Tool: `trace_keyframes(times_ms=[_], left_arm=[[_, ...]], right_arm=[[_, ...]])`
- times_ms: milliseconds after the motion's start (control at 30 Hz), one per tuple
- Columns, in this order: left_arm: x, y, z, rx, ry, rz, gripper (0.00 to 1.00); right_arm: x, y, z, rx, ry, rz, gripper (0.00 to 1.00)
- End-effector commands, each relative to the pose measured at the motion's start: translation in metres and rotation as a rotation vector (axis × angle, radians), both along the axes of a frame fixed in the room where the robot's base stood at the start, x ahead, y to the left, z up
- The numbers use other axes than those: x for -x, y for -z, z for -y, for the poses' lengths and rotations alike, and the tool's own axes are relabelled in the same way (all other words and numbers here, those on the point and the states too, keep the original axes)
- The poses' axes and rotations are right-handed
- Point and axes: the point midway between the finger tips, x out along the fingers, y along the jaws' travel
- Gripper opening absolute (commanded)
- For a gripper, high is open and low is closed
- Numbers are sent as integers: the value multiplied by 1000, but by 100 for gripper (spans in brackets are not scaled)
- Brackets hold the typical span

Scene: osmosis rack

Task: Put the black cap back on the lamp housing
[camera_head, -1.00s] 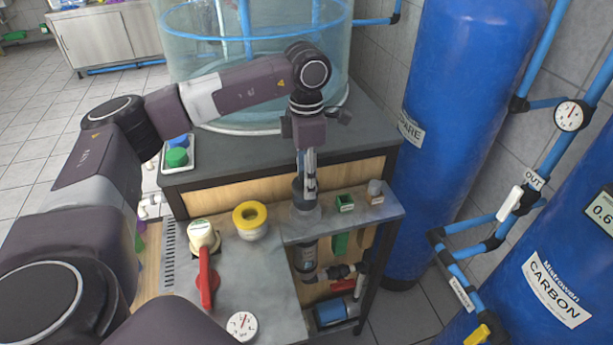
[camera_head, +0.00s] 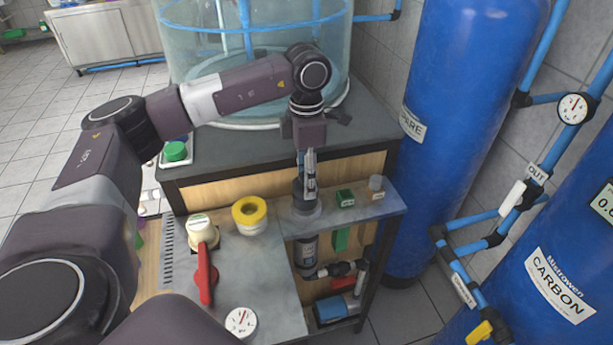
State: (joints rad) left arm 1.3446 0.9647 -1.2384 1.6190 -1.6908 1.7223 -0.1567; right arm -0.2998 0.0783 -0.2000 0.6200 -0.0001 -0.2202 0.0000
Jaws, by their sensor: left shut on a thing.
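My left gripper (camera_head: 309,172) points straight down over the grey shelf of the rack and is shut on the black cap (camera_head: 304,192). The cap sits at a grey round collar (camera_head: 306,210) on the shelf, in line with the dark upright cylinder below, which looks like the lamp housing (camera_head: 306,252). I cannot tell whether the cap rests on the housing or stays just above it. The gripper fingers hide part of the cap. My right gripper is not in view.
Blue tanks (camera_head: 455,120) rise further right.

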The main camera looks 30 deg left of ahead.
Motion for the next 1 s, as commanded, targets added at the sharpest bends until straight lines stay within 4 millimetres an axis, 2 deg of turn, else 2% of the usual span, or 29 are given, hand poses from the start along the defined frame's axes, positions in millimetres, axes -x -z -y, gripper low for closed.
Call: trace_keyframes(times_ms=[300,600,633,700,800,1000], left_arm=[[0,7,0,1,0,1,23],[0,7,0,1,0,1,23],[0,7,0,0,0,0,48],[0,7,0,0,0,0,56],[0,7,0,0,0,0,67],[0,7,0,0,0,0,69]], right_arm=[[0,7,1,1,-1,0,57],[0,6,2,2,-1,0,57],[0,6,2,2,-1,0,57],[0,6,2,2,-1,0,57],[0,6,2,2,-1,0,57],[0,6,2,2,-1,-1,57]])
